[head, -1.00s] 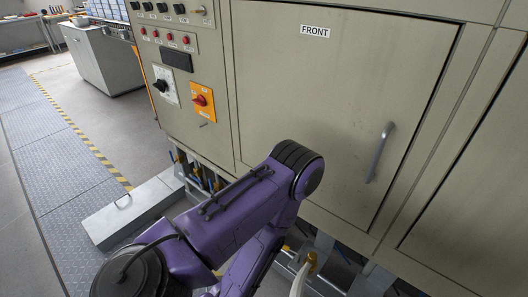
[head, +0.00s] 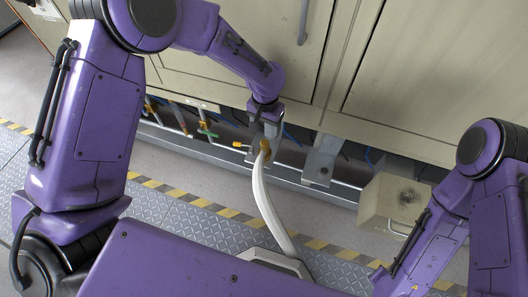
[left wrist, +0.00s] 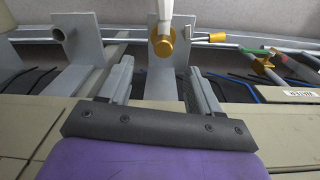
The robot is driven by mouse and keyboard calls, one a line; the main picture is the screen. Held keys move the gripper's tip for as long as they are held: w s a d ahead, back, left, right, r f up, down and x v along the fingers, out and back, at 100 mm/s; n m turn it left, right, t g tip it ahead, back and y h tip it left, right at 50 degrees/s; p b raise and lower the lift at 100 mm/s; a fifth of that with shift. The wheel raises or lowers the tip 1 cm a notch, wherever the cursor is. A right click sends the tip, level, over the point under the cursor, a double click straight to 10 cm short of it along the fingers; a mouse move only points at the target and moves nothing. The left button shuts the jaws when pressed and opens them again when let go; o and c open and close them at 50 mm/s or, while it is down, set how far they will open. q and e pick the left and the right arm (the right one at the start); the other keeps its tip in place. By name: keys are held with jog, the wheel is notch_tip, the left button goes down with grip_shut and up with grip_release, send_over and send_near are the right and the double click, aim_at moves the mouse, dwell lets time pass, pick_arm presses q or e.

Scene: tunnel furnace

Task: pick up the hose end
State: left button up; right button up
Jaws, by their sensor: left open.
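The hose (head: 268,205) is white and rises from a grey base on the floor to a brass-coloured hose end (head: 264,147) near the furnace's lower edge. In the left wrist view the hose end (left wrist: 162,46) shows as a brass ring and fitting below the white hose (left wrist: 167,12). My left gripper (head: 265,132) is at the hose end in the head view. In the left wrist view its two grey fingers (left wrist: 160,66) are apart, with the hose end centred between them sideways, just beyond the tips. Nothing is gripped. My right gripper is out of view.
The beige furnace front (head: 400,70) stands close behind the left gripper. Below it run a metal rail (head: 225,155), pipes, a bracket (head: 322,158) and valves with a green handle (head: 207,130). A beige box (head: 393,205) is at right. Grated floor (head: 180,215) lies in front.

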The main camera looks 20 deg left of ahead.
aim_at(265, 142)
pick_arm(q)
jog(key=f, duration=0.7)
jog(key=f+b, duration=0.1)
jog(key=f, duration=0.2)
jog(key=shift+w+a+f, duration=0.15)
jog(key=shift+w+a, duration=0.05)
jog(key=shift+w, duration=0.2)
grip_shut()
